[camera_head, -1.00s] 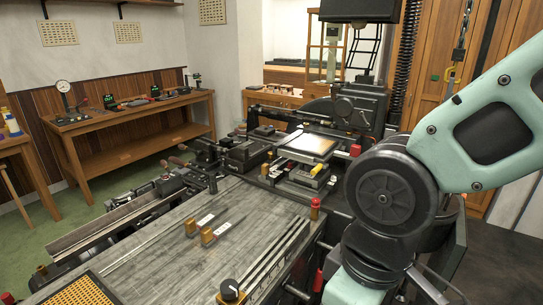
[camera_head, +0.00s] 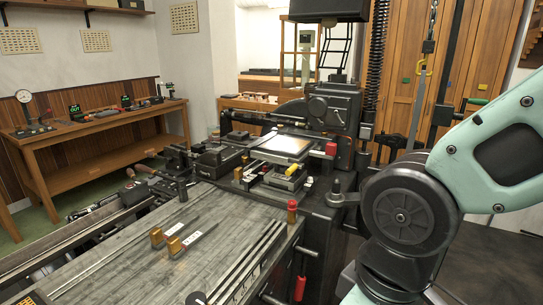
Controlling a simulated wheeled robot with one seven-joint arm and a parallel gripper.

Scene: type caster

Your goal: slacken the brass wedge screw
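The casting machine (camera_head: 330,115) stands beyond the grey metal table (camera_head: 110,255). A block with a pale shiny top plate (camera_head: 285,147) sits in front of its column, with small brass, yellow and red parts around it. One small brass part (camera_head: 238,174) shows at the left of this block. I cannot tell which brass part is the wedge screw; it is too small or hidden. My arm fills the right side of the view. My gripper is not in the picture.
Two brass-ended pieces (camera_head: 175,246) with white labels lie on the grey table. A red-topped post (camera_head: 292,205) stands at its right edge. A wooden bench (camera_head: 100,140) with tools stands at the back left. A green-handled lever (camera_head: 473,101) is at the right.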

